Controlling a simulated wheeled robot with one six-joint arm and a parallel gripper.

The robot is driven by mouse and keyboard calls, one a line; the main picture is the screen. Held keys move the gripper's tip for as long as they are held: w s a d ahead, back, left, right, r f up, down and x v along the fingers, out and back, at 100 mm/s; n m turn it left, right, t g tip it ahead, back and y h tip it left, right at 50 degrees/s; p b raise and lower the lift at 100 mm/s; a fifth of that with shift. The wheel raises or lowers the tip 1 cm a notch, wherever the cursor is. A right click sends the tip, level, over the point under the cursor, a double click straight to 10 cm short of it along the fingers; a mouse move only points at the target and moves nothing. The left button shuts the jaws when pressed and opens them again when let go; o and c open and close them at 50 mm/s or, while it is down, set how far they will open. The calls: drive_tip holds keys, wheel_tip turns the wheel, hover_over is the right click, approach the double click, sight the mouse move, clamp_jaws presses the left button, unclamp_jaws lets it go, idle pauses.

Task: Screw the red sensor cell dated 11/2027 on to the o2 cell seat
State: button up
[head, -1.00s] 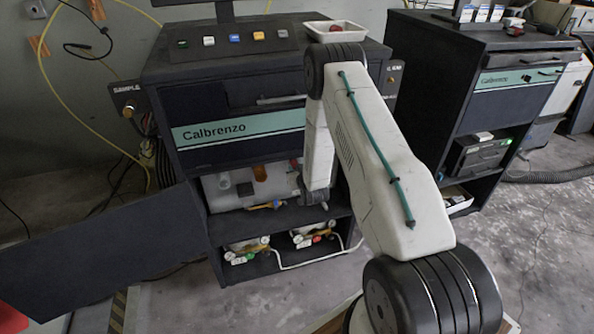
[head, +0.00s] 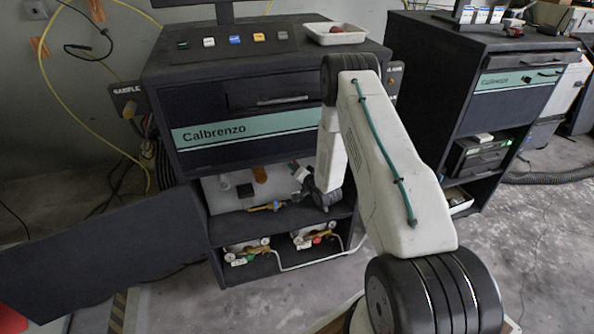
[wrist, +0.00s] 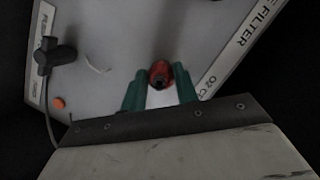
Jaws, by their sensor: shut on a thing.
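In the wrist view my gripper (wrist: 160,92) has its green fingers shut on a red sensor cell (wrist: 159,72), whose dark end shows. The o2 cell seat cannot be made out. I cannot tell whether the cell touches it, and no date is readable. In the head view my arm reaches into the open lower bay of the Calbrenzo cabinet (head: 250,130).
The pale panel has a black fitting with a cable (wrist: 55,57) at left and an orange dot (wrist: 58,103). A white tray (head: 313,36) with a red thing (head: 347,37) stands on the cabinet top. Regulators (head: 247,250) sit on the lower shelf. An open dark door (head: 110,250) extends left.

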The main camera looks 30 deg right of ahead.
drive_tip(key=m+t+y, duration=0.1)
drive_tip(key=m, duration=0.3)
drive_tip(key=shift+a, duration=0.2)
drive_tip(key=m+t, duration=0.1)
drive_tip(key=m, duration=0.1)
drive_tip(key=shift+m, duration=0.4)
drive_tip(key=m+t, duration=0.1)
drive_tip(key=m, duration=0.2)
drive_tip(key=shift+a, duration=0.1)
drive_tip(key=m+t, duration=0.1)
drive_tip(key=m, duration=0.4)
drive_tip(key=shift+w+h, duration=0.1)
drive_tip(key=shift+h, duration=0.3)
drive_tip(key=o, duration=1.1)
drive_tip(key=shift+r, duration=0.15)
drive_tip(key=shift+c, duration=0.2)
drive_tip(key=shift+d, duration=0.2)
